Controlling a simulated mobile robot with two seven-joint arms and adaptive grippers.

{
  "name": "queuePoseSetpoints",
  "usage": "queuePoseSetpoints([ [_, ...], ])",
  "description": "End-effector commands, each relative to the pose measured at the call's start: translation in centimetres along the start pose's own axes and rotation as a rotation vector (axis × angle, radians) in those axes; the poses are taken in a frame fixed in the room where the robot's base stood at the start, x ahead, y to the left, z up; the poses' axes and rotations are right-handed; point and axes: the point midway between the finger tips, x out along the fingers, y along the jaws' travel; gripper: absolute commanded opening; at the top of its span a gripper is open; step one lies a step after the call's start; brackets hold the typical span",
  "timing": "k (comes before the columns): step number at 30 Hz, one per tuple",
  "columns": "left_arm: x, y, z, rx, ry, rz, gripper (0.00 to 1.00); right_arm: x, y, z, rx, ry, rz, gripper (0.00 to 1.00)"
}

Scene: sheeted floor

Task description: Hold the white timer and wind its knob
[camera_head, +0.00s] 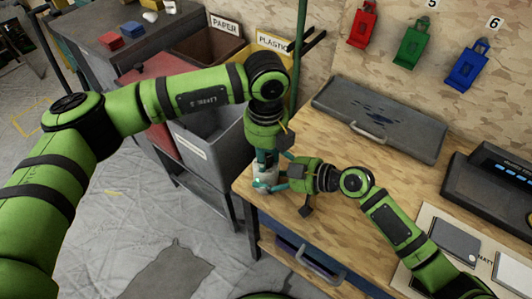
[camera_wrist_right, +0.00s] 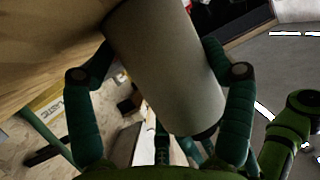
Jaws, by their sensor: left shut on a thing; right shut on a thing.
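The white timer (camera_head: 266,174) stands at the table's left end in the head view, mostly hidden by my grippers. In the right wrist view it is a pale cylinder (camera_wrist_right: 165,65) with a dark end (camera_wrist_right: 207,132). My right gripper (camera_head: 283,180) reaches in from the right and is shut on the timer's body; its teal fingers lie along both sides in the wrist view (camera_wrist_right: 158,88). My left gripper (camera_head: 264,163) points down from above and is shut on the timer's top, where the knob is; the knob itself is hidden.
A grey tray (camera_head: 385,118) lies at the back of the wooden table (camera_head: 330,140). A dark device (camera_head: 490,190) and a board (camera_head: 425,220) are at the right. Grey bins (camera_head: 210,140) stand left of the table. Red, green and blue holders (camera_head: 412,42) hang on the wall.

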Motion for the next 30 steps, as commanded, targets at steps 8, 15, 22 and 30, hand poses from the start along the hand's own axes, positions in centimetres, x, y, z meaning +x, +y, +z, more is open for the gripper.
queuePoseSetpoints([
  [8, -0.01, -0.04, -0.05, 0.091, 0.0, -0.001, 0.0, 0.02, -0.03, 0.14, 0.001, -0.003, -0.001, 0.44],
  [15, -0.04, -0.04, -0.05, 0.256, 0.0, -0.001, 0.0, 0.02, -0.03, 0.14, 0.001, -0.003, -0.001, 0.44],
  [22, -0.07, -0.05, -0.07, 0.401, 0.001, -0.002, 0.0, 0.01, -0.01, 0.14, 0.001, -0.003, 0.0, 0.44],
  [30, -0.08, -0.08, -0.09, 0.502, 0.001, -0.003, 0.0, 0.01, 0.0, 0.15, 0.001, -0.003, 0.0, 0.44],
])
